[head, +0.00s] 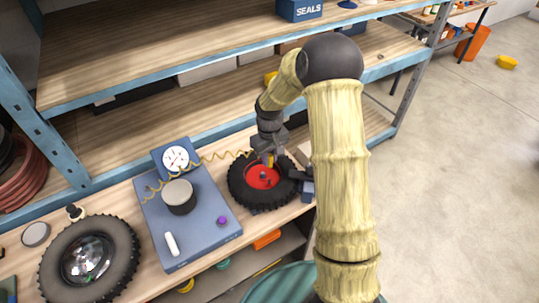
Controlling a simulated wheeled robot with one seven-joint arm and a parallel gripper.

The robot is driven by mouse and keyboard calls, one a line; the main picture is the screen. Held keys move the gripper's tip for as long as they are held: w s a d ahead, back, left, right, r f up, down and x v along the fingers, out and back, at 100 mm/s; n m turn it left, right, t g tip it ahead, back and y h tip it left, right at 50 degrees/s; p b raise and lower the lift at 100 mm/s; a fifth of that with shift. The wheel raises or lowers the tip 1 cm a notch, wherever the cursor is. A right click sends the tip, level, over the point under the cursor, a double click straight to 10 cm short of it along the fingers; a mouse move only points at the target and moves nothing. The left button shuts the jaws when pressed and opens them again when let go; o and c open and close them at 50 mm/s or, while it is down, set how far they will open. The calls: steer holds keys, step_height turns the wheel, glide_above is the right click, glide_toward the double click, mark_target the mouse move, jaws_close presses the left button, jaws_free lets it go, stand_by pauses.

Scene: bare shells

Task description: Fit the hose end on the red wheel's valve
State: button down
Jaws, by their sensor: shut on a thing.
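The red wheel (262,176), a red hub in a black knobbly tyre, lies flat on the wooden shelf board. A small dark stub, perhaps its valve, shows on the hub. My gripper (268,158) points down over the far part of the hub, shut on a small yellow piece at the end of the coiled yellow hose (215,157). I cannot tell whether the hose end touches the valve. The hose runs left to the blue gauge box (157,156) with a white dial.
A blue-grey board (208,236) left of the wheel carries a dark can (179,196), a white stick and a purple knob. A second wheel (87,259) with a silver hub lies at the left. A shelf (150,52) spans above, with a blue SEALS box (300,8). A dark clamp-like block (306,188) sits at the tyre's right.

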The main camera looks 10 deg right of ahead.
mark_target(269, 167)
steer(key=shift+s+a, duration=0.2)
steer(key=shift+s, duration=0.15)
steer(key=shift+w+d+f+b, duration=0.1)
steer(key=shift+f+b, duration=1)
steer(key=shift+f, duration=0.35)
steer(key=shift+w+f+b, duration=0.1)
steer(key=shift+f+b, duration=0.95)
steer(key=shift+f, duration=0.35)
steer(key=shift+f, duration=0.1)
steer(key=shift+w+f, duration=0.1)
steer(key=shift+s, duration=0.25)
steer(key=shift+d, duration=0.1)
steer(key=shift+s, duration=0.1)
steer(key=shift+w+f+b, duration=0.35)
steer(key=shift+f+b, duration=0.15)
steer(key=shift+f, duration=0.2)
